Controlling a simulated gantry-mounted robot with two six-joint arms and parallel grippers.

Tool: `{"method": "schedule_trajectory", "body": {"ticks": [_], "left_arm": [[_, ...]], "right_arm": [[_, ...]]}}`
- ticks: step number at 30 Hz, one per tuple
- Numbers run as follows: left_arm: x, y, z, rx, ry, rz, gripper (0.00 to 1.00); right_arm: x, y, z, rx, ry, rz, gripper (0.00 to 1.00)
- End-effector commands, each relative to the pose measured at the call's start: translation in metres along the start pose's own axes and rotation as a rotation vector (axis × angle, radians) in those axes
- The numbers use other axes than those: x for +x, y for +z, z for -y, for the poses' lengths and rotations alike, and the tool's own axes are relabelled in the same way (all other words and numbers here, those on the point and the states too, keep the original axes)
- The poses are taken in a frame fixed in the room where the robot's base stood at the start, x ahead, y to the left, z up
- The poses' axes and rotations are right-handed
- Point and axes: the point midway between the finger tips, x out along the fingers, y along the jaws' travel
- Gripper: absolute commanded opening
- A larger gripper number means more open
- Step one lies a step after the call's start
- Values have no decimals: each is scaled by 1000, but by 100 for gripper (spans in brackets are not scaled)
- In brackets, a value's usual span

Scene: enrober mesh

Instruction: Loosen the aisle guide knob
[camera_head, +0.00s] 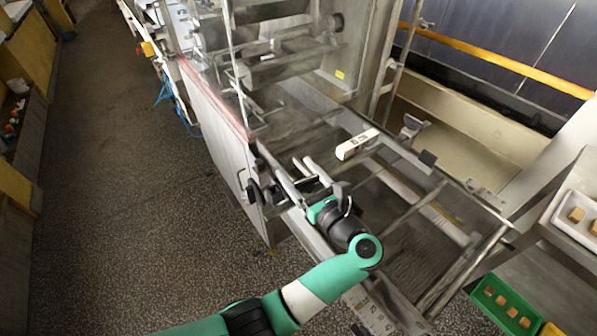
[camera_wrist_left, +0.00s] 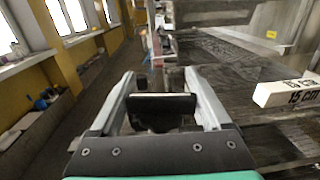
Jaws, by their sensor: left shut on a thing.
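My left gripper (camera_head: 309,172) reaches in over the near, aisle-side rail of the mesh conveyor, its pale fingers pointing away from the head camera. In the left wrist view its two fingers (camera_wrist_left: 162,97) stand on either side of a dark piece, which I take to be the aisle guide knob (camera_wrist_left: 161,106). The fingers are shut on it. Its lower part is hard to make out, and in the head view I cannot pick it out clearly between the fingers. My right gripper is not in view.
A white block marked "15 cm" (camera_head: 357,143) lies right of the fingers and also shows in the left wrist view (camera_wrist_left: 287,93). Dark round parts (camera_head: 254,192) stick out on the aisle side. A green tray (camera_head: 489,309) holds several brown pieces. The aisle floor (camera_head: 120,210) is clear.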

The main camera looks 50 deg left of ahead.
Motion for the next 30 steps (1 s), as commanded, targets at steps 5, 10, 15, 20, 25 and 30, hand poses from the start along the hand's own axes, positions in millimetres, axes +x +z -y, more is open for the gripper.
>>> {"method": "schedule_trajectory", "body": {"ticks": [5,10,15,20,25,30], "left_arm": [[0,-1,0,3,-2,-1,25],[0,-1,0,3,-2,-1,25],[0,-1,0,2,-1,-1,100],[0,-1,0,1,-1,0,100],[-13,0,1,1,-3,0,100],[-50,0,2,0,-6,0,100]], "right_arm": [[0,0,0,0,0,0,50],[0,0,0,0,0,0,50],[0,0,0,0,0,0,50],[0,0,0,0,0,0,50],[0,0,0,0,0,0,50],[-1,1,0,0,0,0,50]]}}
